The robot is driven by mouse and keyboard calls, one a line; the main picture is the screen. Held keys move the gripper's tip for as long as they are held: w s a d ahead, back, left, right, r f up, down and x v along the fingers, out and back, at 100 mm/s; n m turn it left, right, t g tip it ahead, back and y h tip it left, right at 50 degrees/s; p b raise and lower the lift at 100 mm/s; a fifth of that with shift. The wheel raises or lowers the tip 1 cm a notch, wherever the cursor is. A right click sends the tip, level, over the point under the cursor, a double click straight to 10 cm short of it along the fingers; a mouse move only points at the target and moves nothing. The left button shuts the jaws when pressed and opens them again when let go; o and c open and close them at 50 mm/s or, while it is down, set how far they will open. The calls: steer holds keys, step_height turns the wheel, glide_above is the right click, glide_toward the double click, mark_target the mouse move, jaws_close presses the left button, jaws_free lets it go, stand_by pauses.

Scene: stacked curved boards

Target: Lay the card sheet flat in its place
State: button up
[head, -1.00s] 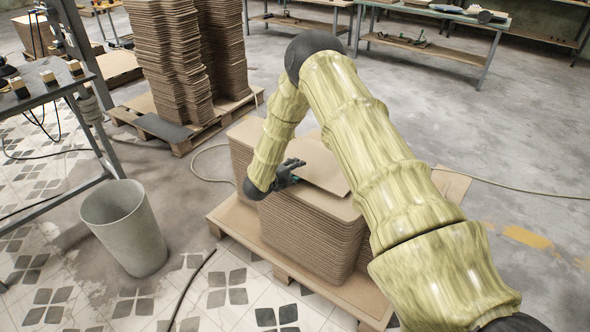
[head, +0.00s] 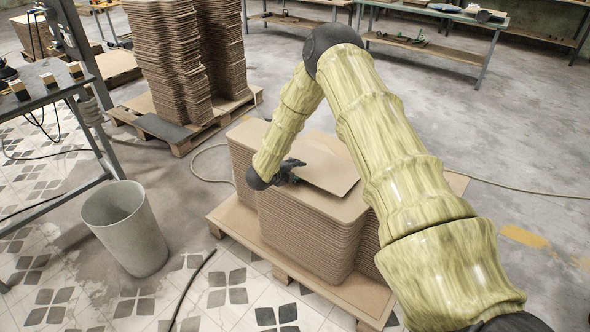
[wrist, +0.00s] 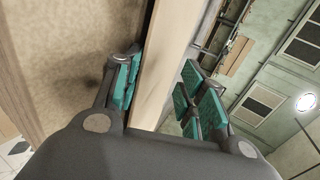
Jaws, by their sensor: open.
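The card sheet (head: 327,169) is a thin brown board over the top of the near stack of boards (head: 310,235). Its left edge is at my gripper (head: 291,172), which comes in from the left side of the stack top. In the wrist view, a pale board strip (wrist: 167,60) runs between the teal finger pads of my gripper (wrist: 160,95). The jaws are open, with pads on both sides of the strip. I cannot tell whether the sheet lies fully flat on the stack or is slightly raised.
The near stack stands on a wooden pallet (head: 232,216). A grey bin (head: 125,230) stands to the left, near a metal table (head: 45,88). Taller board stacks (head: 170,65) stand behind on another pallet. The floor at right is mostly open, with a hose (head: 530,188).

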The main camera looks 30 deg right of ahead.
steer(key=shift+w+d+r+g+y+p, duration=0.15)
steer(key=shift+d+g+y+p, duration=0.25)
steer(key=shift+y+p, duration=0.6)
steer(key=shift+w+d+r+g+y+p, duration=0.15)
steer(key=shift+d+g+y+p, duration=0.2)
steer(key=shift+y+p, duration=0.6)
steer(key=shift+f+g+y+p, duration=0.1)
steer(key=shift+g+y+p, duration=0.15)
steer(key=shift+y+p, duration=0.3)
steer(key=shift+s+a+r+p, duration=0.15)
steer(key=shift+a+r+p, duration=0.15)
steer(key=shift+r+p, duration=0.25)
stand_by(1.7)
steer(key=p+v, duration=0.2)
steer(key=v, duration=0.3)
steer(key=shift+a+r+p, duration=0.1)
steer(key=shift+a+p, duration=0.05)
steer(key=shift+p, duration=0.2)
stand_by(0.5)
steer(key=o, duration=0.6)
steer(key=shift+c, duration=0.2)
